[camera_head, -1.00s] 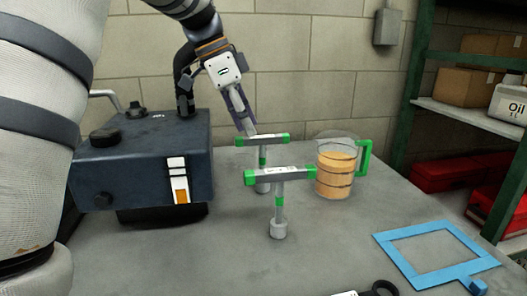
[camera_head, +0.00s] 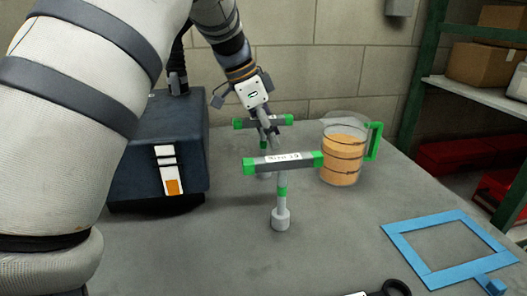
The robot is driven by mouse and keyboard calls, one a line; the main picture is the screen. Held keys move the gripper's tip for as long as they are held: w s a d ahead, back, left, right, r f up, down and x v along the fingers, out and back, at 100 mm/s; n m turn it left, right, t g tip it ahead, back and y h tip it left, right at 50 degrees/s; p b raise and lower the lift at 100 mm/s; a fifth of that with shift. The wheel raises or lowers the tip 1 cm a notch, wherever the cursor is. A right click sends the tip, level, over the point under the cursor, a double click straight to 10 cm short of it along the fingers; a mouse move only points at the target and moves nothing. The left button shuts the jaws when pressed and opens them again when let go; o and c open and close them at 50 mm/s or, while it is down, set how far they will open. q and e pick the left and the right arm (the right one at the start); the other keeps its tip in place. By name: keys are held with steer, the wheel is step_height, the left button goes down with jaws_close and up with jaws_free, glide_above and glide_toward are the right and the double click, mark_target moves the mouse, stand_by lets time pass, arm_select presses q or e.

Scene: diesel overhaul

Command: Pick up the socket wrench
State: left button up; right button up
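Two T-handled socket wrenches stand upright on the table, each with a grey bar, green ends and a socket at the foot. The front socket wrench (camera_head: 281,188) has a label on its bar and stands free. The rear socket wrench (camera_head: 244,123) is partly hidden behind my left gripper and the front wrench. My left gripper (camera_head: 266,119) points down at the middle of the rear wrench's bar and overlaps it in the picture. I cannot tell whether its fingers are closed around the bar.
A jug of orange liquid (camera_head: 342,160) with a green handle stands just right of the wrenches. A dark blue engine block (camera_head: 130,165) is at left.

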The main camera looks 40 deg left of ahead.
arm_select(q)
jaws_close()
step_height(320, 180, up, 10)
steer(key=shift+r, duration=0.1)
stand_by(0.5)
steer(key=c, duration=0.6)
jaws_free()
jaws_close()
